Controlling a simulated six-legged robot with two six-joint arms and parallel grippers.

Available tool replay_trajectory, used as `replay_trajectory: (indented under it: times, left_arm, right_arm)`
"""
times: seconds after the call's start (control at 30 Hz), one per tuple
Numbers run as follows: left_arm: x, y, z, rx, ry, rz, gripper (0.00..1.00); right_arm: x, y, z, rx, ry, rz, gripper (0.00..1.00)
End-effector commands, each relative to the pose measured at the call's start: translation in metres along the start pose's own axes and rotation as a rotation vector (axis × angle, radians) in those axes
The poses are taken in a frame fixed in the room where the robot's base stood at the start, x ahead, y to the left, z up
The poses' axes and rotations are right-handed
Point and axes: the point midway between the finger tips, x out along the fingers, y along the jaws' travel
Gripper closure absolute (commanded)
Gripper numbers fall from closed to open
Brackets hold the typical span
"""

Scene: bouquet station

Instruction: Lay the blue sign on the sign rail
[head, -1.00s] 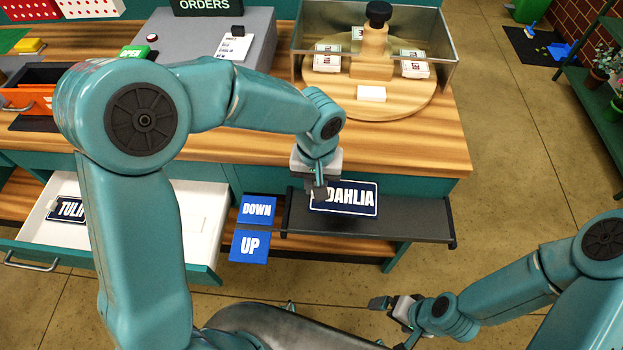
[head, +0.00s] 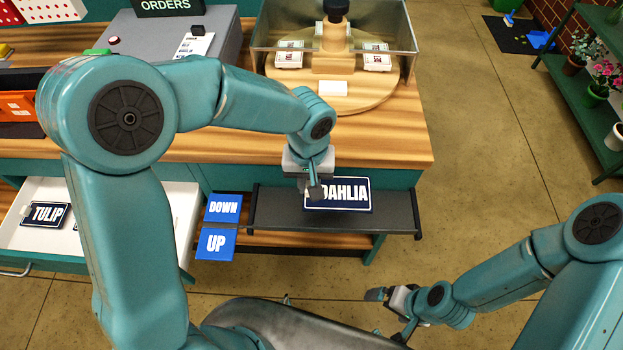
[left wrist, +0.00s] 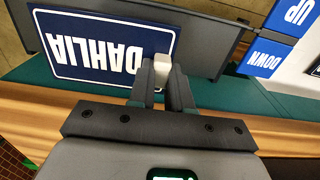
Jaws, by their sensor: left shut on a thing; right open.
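The blue sign (head: 338,194), dark blue with a white border and the word DAHLIA, is face up over the sign rail. My left gripper (head: 314,190) is shut on the white tab at the sign's edge and hides part of its left end. The left wrist view shows the sign (left wrist: 95,48) and the fingers (left wrist: 162,78) around the tab. The sign rail (head: 277,209) is a dark grey ledge on the bench front. I cannot tell whether the sign touches it. My right gripper (head: 388,318) is open and empty, low and away from the rail.
Blue DOWN (head: 223,208) and UP (head: 215,244) plates sit left of the rail. An open white drawer (head: 153,215) holds a TULIP sign (head: 45,214). The wooden bench top (head: 410,150) is behind the rail.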

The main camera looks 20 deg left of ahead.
Motion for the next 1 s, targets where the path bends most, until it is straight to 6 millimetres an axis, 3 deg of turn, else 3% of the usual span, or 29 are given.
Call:
replay_trajectory:
  times: [0.7,1.0]
  left_arm:
    - [0.064,0.004,-0.001,0.0,0.0,0.0,1.0]
    - [0.073,0.004,-0.001,0.0,0.0,0.0,1.0]
  right_arm:
    - [0.048,0.017,-0.001,0.0,0.0,0.0,0.0]
    - [0.057,0.021,-0.001,0.0,0.0,0.0,0.0]
